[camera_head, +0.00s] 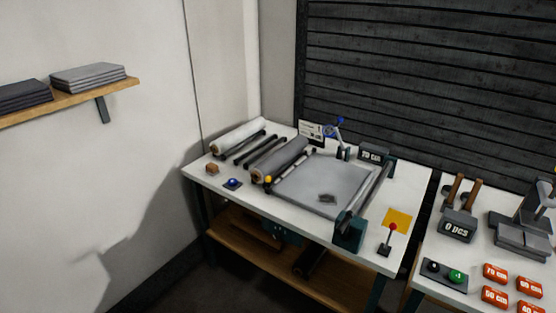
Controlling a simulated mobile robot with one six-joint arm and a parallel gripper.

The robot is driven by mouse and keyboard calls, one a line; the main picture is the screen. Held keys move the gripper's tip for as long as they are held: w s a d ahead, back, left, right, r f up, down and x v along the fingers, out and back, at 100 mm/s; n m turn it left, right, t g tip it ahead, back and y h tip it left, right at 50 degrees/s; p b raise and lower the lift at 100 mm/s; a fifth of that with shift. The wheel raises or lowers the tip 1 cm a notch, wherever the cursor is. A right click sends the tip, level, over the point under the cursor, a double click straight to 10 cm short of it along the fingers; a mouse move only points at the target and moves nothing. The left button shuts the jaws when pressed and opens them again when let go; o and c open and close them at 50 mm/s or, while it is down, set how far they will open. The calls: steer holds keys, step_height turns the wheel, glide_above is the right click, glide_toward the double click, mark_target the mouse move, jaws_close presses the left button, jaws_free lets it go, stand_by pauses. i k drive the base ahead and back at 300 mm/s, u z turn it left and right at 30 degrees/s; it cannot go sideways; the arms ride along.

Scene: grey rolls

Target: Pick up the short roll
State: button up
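Two rolls lie side by side at the left of the white worktable (408,215). One is a pale, whitish roll (238,134) at the far left edge. The other is a thicker grey roll (280,158), to its right, beside a grey flat plate (318,187). They look similar in length, and I cannot tell which is the short roll. Thin dark bars lie between them. My gripper is not in this view.
A red-knobbed lever (389,240) and yellow square (397,221) are at the right. A second table (428,254) holds tools and orange labels. A shelf (65,101) hangs left.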

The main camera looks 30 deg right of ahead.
mark_target(273, 162)
steer(key=k, duration=0.65)
steer(key=z, duration=0.2)
steer(key=i, duration=1.45)
steer(key=u, duration=0.7)
steer(key=i, duration=0.5)
steer(key=u, duration=0.2)
